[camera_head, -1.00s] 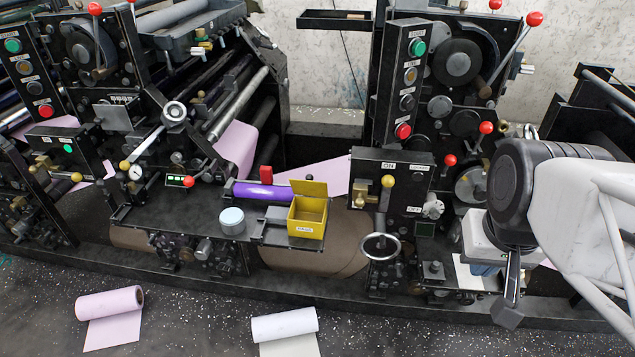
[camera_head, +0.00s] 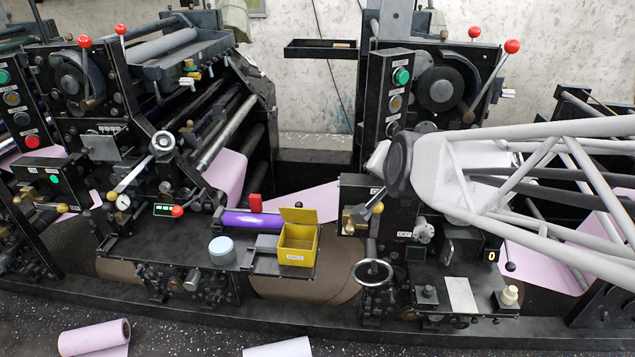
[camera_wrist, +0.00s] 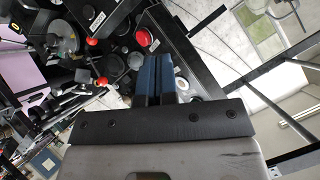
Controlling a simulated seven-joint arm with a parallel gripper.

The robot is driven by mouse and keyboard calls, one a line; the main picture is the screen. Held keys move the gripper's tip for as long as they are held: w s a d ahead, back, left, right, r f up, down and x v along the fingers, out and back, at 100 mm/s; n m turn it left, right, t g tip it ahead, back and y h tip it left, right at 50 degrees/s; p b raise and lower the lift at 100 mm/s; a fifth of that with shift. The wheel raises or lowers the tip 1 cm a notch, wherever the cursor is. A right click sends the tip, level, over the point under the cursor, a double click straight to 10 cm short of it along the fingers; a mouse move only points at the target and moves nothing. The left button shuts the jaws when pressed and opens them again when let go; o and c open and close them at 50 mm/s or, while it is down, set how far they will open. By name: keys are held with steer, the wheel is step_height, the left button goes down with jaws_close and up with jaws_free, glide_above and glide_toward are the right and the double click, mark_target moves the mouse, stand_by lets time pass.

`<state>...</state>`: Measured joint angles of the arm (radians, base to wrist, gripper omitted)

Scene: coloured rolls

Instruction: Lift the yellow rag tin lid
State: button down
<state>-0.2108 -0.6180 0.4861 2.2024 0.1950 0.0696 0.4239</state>
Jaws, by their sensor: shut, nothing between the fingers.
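The yellow rag tin (camera_head: 297,247) stands on the machine's front shelf in the head view. Its yellow lid (camera_head: 299,215) stands raised along the back edge, and the tin's mouth is open. My gripper (camera_head: 373,211) is to the right of the tin, apart from it, in front of the right-hand machine panel. In the wrist view its two blue fingers (camera_wrist: 154,76) are together with nothing between them. I cannot make out the tin or lid in the wrist view.
A handwheel (camera_head: 373,272) and control panel are at the right. Pink rolls lie on the floor.

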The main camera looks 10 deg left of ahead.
steer(key=w+a+f+m+t, duration=0.65)
steer(key=w+a+f, duration=0.65)
steer(key=f, duration=0.4)
steer(key=m+t+h, duration=0.2)
steer(key=m+t, duration=0.1)
steer(key=m, duration=0.1)
glide_toward(304, 211)
step_height(304, 211, up, 4)
steer(key=s+f+m+t+h, duration=0.1)
steer(key=s+f+m+t, duration=0.1)
steer(key=s+f, duration=0.3)
step_height(304, 211, down, 4)
steer(key=shift+a+r+m, duration=0.15)
steer(key=shift+a+m, duration=0.2)
steer(key=shift+m, duration=0.2)
steer(key=shift+t, duration=0.25)
steer(key=x, duration=1.4)
